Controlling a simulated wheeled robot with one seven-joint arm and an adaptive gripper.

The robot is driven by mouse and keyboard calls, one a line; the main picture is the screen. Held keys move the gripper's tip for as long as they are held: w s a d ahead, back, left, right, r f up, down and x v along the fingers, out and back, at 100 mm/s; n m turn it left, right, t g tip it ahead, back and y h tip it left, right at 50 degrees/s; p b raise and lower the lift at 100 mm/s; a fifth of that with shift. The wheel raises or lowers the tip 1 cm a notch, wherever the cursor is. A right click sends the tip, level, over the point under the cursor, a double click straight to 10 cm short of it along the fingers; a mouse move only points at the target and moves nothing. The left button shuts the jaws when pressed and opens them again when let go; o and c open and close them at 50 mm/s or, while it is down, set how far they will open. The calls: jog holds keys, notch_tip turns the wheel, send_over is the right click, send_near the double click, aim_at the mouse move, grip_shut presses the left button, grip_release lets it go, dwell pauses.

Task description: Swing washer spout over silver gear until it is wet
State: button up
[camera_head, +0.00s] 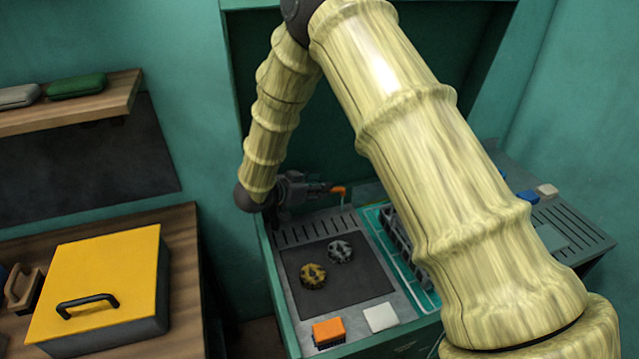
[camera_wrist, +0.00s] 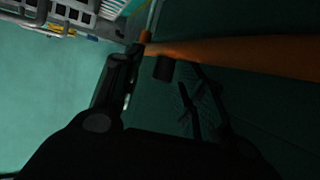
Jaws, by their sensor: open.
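The silver gear (camera_head: 340,251) lies on the dark mat of the workstation, behind and to the right of a gold gear (camera_head: 312,275). I cannot tell whether its surface is wet. An orange part (camera_head: 338,190), apparently the washer spout, shows at the tip of my gripper (camera_head: 322,190), behind the silver gear. In the wrist view the orange spout (camera_wrist: 240,53) runs from the middle to the right edge, close by the fingers of my open gripper (camera_wrist: 160,85). I cannot tell whether they touch it. The washer's body is not clearly visible.
A dark rack (camera_head: 397,232) stands right of the mat (camera_head: 350,286), partly behind my arm. An orange block (camera_head: 328,332) and a white block (camera_head: 381,317) sit at the front edge. A yellow-lidded box (camera_head: 100,275) stands on the left bench. Teal walls enclose the back.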

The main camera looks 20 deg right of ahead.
jog(key=shift+w+d+f, duration=0.25)
jog(key=shift+d, duration=0.05)
jog(key=shift+s+r, duration=0.1)
jog(key=shift+c, duration=0.2)
grip_shut()
